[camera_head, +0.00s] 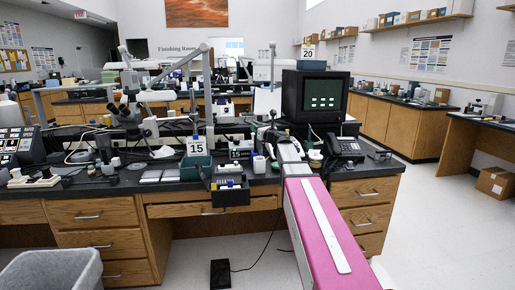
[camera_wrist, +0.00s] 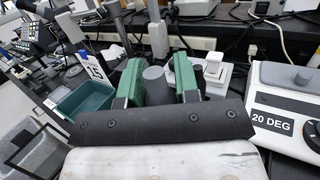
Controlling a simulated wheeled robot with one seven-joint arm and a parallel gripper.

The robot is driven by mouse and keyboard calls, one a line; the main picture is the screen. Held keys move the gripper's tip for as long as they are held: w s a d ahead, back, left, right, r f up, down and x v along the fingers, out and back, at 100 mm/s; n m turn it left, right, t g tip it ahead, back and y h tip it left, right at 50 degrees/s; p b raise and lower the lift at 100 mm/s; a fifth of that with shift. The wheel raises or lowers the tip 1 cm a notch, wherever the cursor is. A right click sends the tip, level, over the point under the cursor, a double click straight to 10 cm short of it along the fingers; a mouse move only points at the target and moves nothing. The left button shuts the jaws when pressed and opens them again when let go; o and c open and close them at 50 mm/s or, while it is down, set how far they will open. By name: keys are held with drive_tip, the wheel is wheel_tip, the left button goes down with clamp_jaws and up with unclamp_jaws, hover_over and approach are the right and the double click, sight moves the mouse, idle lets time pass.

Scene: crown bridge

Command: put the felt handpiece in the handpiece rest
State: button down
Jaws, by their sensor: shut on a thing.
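My gripper (camera_wrist: 158,62) shows in the wrist view as two green fingers on a dark bar. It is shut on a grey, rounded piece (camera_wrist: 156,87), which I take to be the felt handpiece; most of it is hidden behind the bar. In the head view my magenta arm reaches over the bench, and my gripper (camera_head: 272,136) is small and dark above the bench, left of the monitor. The handpiece is too small to make out there. I cannot pick out the handpiece rest for sure in either view.
A white unit marked 20 DEG (camera_wrist: 290,103) stands at the right. The monitor (camera_head: 315,98), phone (camera_head: 344,149) and microscope (camera_head: 128,112) crowd the bench. Cables lie behind.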

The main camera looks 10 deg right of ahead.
wheel_tip(320, 180, down, 6)
idle(0.5)
drive_tip(key=shift+f, duration=0.1)
drive_tip(key=c, duration=0.8)
unclamp_jaws()
drive_tip(key=shift+c, duration=0.2)
drive_tip(key=v, duration=1.2)
drive_tip(key=shift+d, duration=0.1)
